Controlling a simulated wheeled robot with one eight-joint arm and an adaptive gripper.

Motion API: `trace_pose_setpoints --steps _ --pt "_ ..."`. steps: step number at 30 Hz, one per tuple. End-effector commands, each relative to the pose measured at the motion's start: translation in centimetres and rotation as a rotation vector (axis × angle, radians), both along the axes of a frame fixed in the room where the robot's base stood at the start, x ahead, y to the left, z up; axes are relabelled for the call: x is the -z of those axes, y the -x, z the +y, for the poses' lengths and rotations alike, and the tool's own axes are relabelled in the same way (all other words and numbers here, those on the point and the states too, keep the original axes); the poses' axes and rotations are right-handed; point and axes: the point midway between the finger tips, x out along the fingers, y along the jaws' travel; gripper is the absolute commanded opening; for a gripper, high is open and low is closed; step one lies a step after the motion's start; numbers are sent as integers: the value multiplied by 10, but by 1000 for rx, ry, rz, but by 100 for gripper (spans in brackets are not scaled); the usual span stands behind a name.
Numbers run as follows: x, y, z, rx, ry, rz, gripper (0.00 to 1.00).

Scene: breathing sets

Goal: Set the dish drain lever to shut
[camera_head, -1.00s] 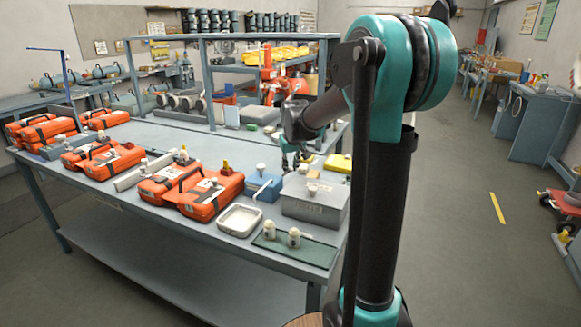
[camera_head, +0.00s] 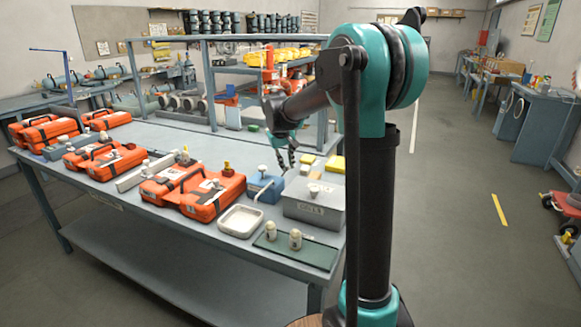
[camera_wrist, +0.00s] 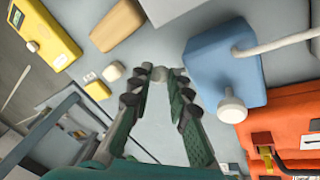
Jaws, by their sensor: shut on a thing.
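A blue box (camera_head: 264,187) with a white bent rod and a white knob stands on the bench behind a shallow white dish (camera_head: 241,220). The blue box also shows in the wrist view (camera_wrist: 222,65), with its white rod (camera_wrist: 275,43) and white knob (camera_wrist: 232,108). I cannot tell for sure which part is the drain lever. My gripper (camera_head: 285,158) is over the bench behind the blue box, apart from it.
A grey lidded box (camera_head: 312,206) stands right of the blue box. Orange cases (camera_head: 211,196) are to the left. Two small pale bottles stand on a green mat (camera_head: 285,253) in front. A yellow box (camera_head: 336,163) and shelf posts (camera_head: 322,120) are near my gripper.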

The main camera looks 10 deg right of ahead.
Motion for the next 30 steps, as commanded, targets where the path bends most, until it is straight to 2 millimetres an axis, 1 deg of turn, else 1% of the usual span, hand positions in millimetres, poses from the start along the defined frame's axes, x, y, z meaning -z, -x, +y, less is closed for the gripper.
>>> trace_pose_setpoints --steps 1,10,21,30 --pt "-2 -4 6 -5 33 20 0" --pt "-8 -18 26 -3 239 158 0" --pt "-8 -28 42 -2 236 157 0" --pt "-7 -31 48 -4 232 155 0"
